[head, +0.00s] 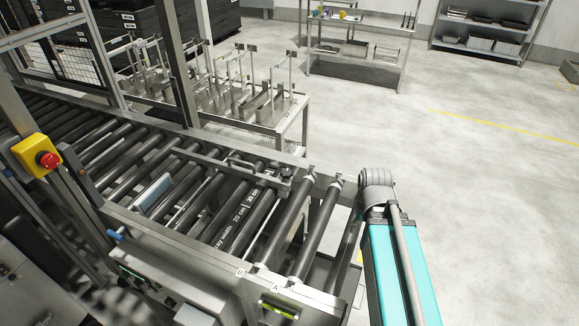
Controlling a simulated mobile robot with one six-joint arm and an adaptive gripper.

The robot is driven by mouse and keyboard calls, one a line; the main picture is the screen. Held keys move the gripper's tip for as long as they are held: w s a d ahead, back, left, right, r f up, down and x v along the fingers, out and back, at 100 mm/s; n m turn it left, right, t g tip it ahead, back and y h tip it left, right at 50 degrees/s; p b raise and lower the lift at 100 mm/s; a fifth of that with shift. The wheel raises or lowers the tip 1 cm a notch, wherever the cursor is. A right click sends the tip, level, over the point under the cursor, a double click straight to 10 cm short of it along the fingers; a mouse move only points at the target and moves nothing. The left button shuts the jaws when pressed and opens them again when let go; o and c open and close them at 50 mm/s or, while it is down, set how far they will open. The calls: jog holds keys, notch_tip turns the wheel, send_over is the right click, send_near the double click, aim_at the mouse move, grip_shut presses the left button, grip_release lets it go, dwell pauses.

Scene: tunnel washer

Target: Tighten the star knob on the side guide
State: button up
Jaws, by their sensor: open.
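The side guide (208,161) is a metal bar running along the far side of the roller conveyor. A small dark knob (287,172) sits at its right end, near the far rail; it looks like the star knob, but its shape and how tight it is are too small to tell. My gripper is not in view. Only part of my teal and grey arm shows at the lower right, to the right of the conveyor's end, apart from the knob.
Rollers (110,150) fill the conveyor bed, with a light flat piece (152,193) among them. A yellow box with a red stop button (47,159) stands at left. A metal rack table (270,118) stands behind. Open floor (470,190) lies at right.

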jog(key=shift+a, duration=0.1)
jog(key=o, duration=0.3)
jog(key=shift+w+r, duration=0.1)
jog(key=shift+w, duration=0.05)
jog(key=shift+o, duration=1.2)
jog(key=shift+w+a+r, duration=0.15)
jog(key=shift+w+a, duration=0.05)
jog(key=shift+w, duration=0.1)
jog(key=shift+o, duration=0.3)
jog(key=w+a+r+n+p, duration=0.3)
jog(key=w+a, duration=0.2)
jog(key=w, duration=0.2)
jog(key=w+a+r+n+p, duration=0.3)
jog(key=w+a+n, duration=0.1)
jog(key=w, duration=0.2)
jog(key=shift+w+a+n, duration=0.3)
jog(key=shift+w+a, duration=0.05)
jog(key=shift+w, duration=0.05)
notch_tip(320, 180, up, 5)
jog(key=n+p, duration=0.5)
jog(key=n, duration=0.3)
send_over(287, 171)
jog(key=shift+s+a+f, duration=0.1)
jog(key=shift+s, duration=0.05)
jog(key=shift+f, duration=0.2)
notch_tip(287, 171, down, 13)
jog(key=b, duration=1.3)
jog(key=shift+f, duration=0.2)
jog(key=shift+b, duration=0.3)
